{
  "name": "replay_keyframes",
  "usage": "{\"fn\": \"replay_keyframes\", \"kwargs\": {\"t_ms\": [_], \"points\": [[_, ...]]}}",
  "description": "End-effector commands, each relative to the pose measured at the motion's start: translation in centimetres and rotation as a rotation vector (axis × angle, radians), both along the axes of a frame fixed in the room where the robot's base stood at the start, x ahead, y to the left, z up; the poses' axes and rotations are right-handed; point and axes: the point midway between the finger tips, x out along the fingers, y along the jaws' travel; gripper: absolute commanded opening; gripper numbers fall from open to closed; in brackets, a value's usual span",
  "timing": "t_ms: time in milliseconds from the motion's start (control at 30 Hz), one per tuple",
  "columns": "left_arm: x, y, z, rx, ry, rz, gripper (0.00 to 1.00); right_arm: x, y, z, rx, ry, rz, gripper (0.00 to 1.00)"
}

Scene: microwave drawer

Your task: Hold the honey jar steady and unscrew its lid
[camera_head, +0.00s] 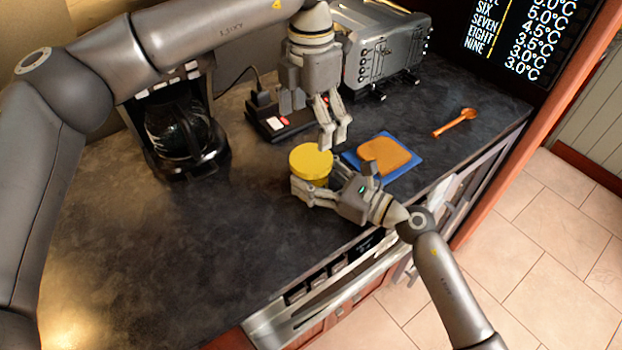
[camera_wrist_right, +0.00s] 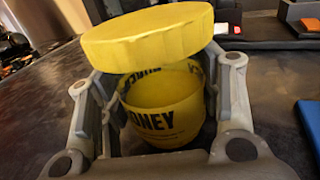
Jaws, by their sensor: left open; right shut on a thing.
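The honey jar (camera_wrist_right: 165,115) has a yellow body with dark HONEY lettering and stands between the fingers of my right gripper (camera_head: 312,192), which is shut on it. The round yellow lid (camera_head: 311,162) is above the jar body. In the right wrist view the lid (camera_wrist_right: 145,38) shows ribbed sides, and a gap appears between it and the yellow band below; I cannot tell whether clear glass fills this gap. In the head view the lid hides most of the jar. My left gripper (camera_head: 333,146) is open, pointing down, just above and right of the lid.
A blue board (camera_head: 407,165) with a bread slice (camera_head: 386,155) lies right of the jar. An orange spoon (camera_head: 455,122) is farther right. A coffee maker (camera_head: 183,125), a toaster (camera_head: 385,50) and a dark block with switches (camera_head: 275,125) stand behind. The counter's left front is clear.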

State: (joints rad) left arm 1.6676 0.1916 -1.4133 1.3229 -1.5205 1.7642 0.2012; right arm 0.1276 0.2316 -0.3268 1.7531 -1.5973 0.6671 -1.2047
Motion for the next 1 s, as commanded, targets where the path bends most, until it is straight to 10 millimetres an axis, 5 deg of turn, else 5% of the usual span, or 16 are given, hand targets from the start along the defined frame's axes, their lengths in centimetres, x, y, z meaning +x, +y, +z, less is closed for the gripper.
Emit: {"fn": "replay_keyframes", "kwargs": {"t_ms": [367,567,1000], "points": [[0.00,0.00,0.00,0.000,0.000,-0.014,0.91,0.01,-0.03,-0.02,0.000,0.000,0.000,0.00],[-0.01,-0.01,-0.02,0.000,0.000,-0.176,0.91,0.00,-0.04,-0.02,0.000,0.000,0.000,0.00],[0.00,-0.03,-0.02,0.000,0.000,-0.855,0.91,0.00,-0.04,-0.03,-0.001,0.001,0.000,0.00]]}}
